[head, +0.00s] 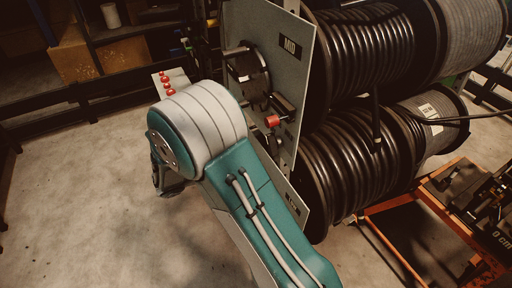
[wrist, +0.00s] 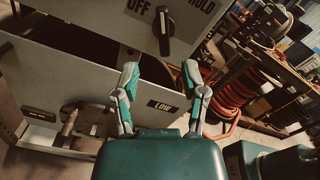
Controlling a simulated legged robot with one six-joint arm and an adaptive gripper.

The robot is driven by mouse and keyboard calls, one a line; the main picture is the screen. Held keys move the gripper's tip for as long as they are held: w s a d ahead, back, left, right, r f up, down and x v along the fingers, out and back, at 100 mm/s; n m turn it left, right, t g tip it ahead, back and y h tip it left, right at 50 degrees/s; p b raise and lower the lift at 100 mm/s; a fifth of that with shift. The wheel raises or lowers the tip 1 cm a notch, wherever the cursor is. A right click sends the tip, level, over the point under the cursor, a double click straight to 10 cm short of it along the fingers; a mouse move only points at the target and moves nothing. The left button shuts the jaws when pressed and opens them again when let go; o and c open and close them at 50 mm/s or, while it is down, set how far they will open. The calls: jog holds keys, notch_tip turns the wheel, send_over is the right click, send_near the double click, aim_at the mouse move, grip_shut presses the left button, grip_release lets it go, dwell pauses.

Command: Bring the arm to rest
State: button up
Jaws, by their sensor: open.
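My gripper (wrist: 162,85) shows in the wrist view with its two teal and grey fingers apart and nothing between them. In the head view my arm rises from the bottom right and bends at a thick joint in the middle. Only a dark part of the arm's far end shows below that joint at left; the fingertips cannot be made out there.
Reels of black hose (head: 362,55) fill the right, behind a grey "MID" panel (head: 281,75) with a red-tipped lever (head: 272,121). An orange cart (head: 435,203) stands at lower right. Shelves with cardboard boxes (head: 73,55) are at the back left. The floor at left is clear.

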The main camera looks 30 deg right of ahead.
jog(key=shift+a, duration=1.25)
jog(key=shift+d, duration=0.1)
jog(key=s+d+r+m+g+y, duration=0.35)
jog(key=s+r+m+y, duration=0.25)
jog(key=s+m+y, duration=0.45)
jog(key=s+a+r+m+t+y, duration=0.4)
jog(key=s+r+m+t+y, duration=0.2)
jog(key=m, duration=0.8)
jog(key=shift+s+a+t+y, duration=0.25)
jog(key=shift+s+t+y, duration=0.5)
jog(key=shift+s+t, duration=0.6)
